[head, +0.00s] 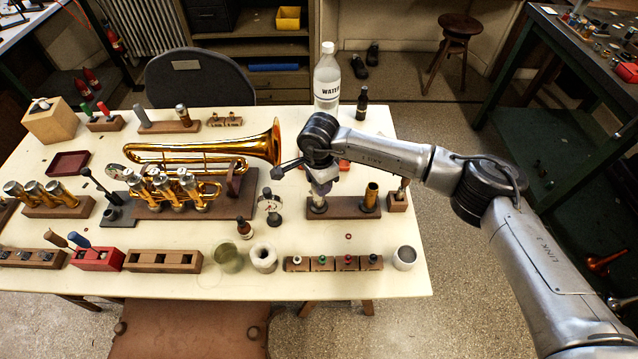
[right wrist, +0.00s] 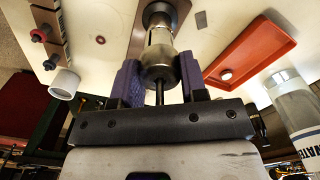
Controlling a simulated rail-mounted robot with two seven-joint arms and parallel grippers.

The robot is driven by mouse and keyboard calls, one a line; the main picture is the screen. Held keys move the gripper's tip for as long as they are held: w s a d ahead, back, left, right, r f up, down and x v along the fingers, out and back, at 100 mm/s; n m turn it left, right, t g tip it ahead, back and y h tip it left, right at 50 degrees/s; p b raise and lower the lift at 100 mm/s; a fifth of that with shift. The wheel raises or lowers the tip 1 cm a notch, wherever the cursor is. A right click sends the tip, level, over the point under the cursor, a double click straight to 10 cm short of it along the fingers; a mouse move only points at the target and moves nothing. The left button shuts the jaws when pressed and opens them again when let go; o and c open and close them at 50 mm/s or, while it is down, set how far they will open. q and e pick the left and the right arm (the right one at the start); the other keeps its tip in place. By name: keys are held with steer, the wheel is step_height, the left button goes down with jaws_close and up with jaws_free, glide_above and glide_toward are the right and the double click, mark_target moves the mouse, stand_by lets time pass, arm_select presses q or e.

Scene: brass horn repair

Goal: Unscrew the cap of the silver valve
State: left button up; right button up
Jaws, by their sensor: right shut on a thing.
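The silver valve (head: 318,206) stands upright at the left end of a brown wooden block (head: 345,207), to the right of the brass horn. My right gripper (head: 321,184) comes down over it from above and hides its top in the head view. In the right wrist view the purple finger pads of my right gripper (right wrist: 160,82) are shut on the sides of the cap end of the silver valve (right wrist: 159,48). A thin dark stem (right wrist: 160,94) sticks out of the cap between the fingers. My left gripper is not in view.
A brass valve (head: 371,196) stands on the same block. A red-orange tray (right wrist: 250,50) holding a small round piece lies beside the valve. A water bottle (head: 327,75) and a dark bottle (head: 362,103) stand behind. A white cup (head: 404,258) is at the front right.

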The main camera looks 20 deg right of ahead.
steer(key=shift+n, duration=0.9)
steer(key=shift+f+n+b, duration=0.1)
steer(key=shift+n+b, duration=0.6)
steer(key=n+b, duration=0.1)
steer(key=n, duration=0.1)
steer(key=shift+n, duration=0.9)
